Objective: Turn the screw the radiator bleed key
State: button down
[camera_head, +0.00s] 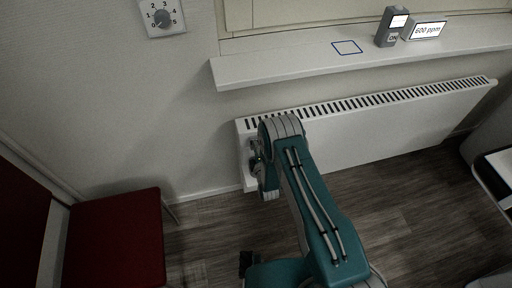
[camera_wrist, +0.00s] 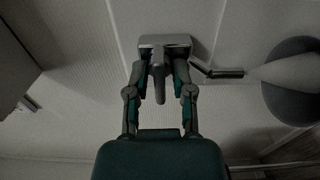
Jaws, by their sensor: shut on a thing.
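The white radiator (camera_head: 400,132) hangs on the wall below the sill. My gripper (camera_head: 257,166) is at the radiator's left end, partly hidden by my arm. In the wrist view, a grey T-shaped key (camera_wrist: 166,41) has its wide bar across the top and its stem pointing down between my fingers. My gripper (camera_wrist: 160,76) is shut on this key. The bleed screw is not visible, and I cannot tell whether the key sits on it.
A thin metal pipe (camera_wrist: 217,73) and a dark round part with a pale cone (camera_wrist: 290,100) are to the right of the key. A red chair (camera_head: 117,235) stands left. The sill (camera_head: 290,66) overhangs the radiator, bearing a grey device (camera_head: 391,27) and a "600 ppm" display (camera_head: 428,31).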

jog(key=shift+s+a+f, duration=0.15)
jog(key=shift+f, duration=0.05)
jog(key=c, duration=0.7)
grip_release()
jog(key=shift+c, duration=0.2)
jog(key=shift+a, duration=0.15)
jog(key=shift+s+d, duration=0.25)
jog(key=shift+s, duration=0.1)
jog(key=v, duration=1.1)
jog(key=shift+a+r, duration=0.1)
